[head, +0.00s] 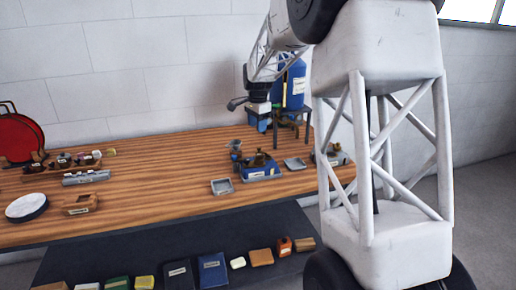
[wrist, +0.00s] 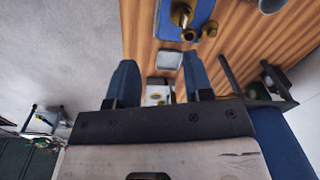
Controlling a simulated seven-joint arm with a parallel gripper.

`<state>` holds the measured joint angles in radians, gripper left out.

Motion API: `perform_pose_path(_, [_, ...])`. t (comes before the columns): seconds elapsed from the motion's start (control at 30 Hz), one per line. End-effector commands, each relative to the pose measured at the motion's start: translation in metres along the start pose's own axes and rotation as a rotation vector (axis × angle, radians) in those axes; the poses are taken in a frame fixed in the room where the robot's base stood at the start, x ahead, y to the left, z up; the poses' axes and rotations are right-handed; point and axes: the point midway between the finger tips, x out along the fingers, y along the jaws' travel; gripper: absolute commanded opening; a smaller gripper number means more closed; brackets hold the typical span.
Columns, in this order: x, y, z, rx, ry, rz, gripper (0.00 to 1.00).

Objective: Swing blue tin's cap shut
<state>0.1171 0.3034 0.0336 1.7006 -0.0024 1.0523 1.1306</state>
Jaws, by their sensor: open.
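The blue tin (head: 293,84) is a tall blue container with a pale label, standing on a dark stand (head: 293,113) at the right back of the bench. Its cap cannot be made out, and my arm covers part of the tin. A blue surface at the lower right of the wrist view (wrist: 284,145) looks like its side. My gripper (head: 261,122) points down just left of the tin, at about stand height. In the wrist view my gripper (wrist: 158,72) has its two blue fingers apart, with nothing held between them.
A blue tray with brass parts (head: 261,170) sits in front of the stand. Small grey trays (head: 222,186) (head: 295,163) lie near it. A white round dish (head: 27,207) and a wooden box (head: 80,204) stand at left. The bench (head: 160,170) is clear at middle left.

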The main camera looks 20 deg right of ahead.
Motion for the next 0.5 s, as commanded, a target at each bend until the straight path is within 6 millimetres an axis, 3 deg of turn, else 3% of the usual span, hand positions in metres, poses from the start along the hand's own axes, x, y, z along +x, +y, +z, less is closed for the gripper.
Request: perform_pose_path(0.5, [0.080, -0.085, -0.065, 0.263, -0.014, 0.039, 0.47])
